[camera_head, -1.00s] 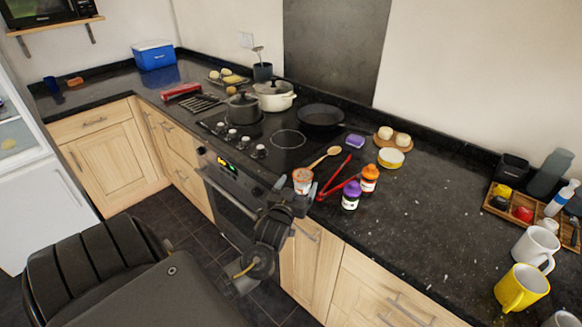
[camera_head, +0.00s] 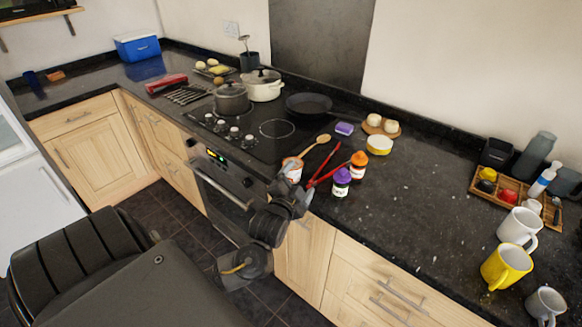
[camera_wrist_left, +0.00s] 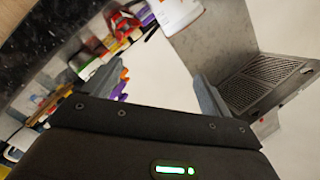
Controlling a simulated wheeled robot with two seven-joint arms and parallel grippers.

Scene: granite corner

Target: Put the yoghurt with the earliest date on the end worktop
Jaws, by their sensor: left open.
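A small pot, white with an orange-red top (camera_head: 291,164), stands at the front edge of the dark worktop, beside the hob. It looks like a yoghurt, and no date on it is readable. My left gripper (camera_head: 295,181) is open right at the pot, in front of it and partly covering it. In the left wrist view a white and orange pot (camera_wrist_left: 177,12) shows at the top edge, cut off by the frame. I cannot tell whether the fingers touch it. My right gripper is not in view. No other yoghurt can be made out.
Pots and a pan (camera_head: 309,104) are behind. Mugs (camera_head: 518,229) stand far right. The worktop before them has free room.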

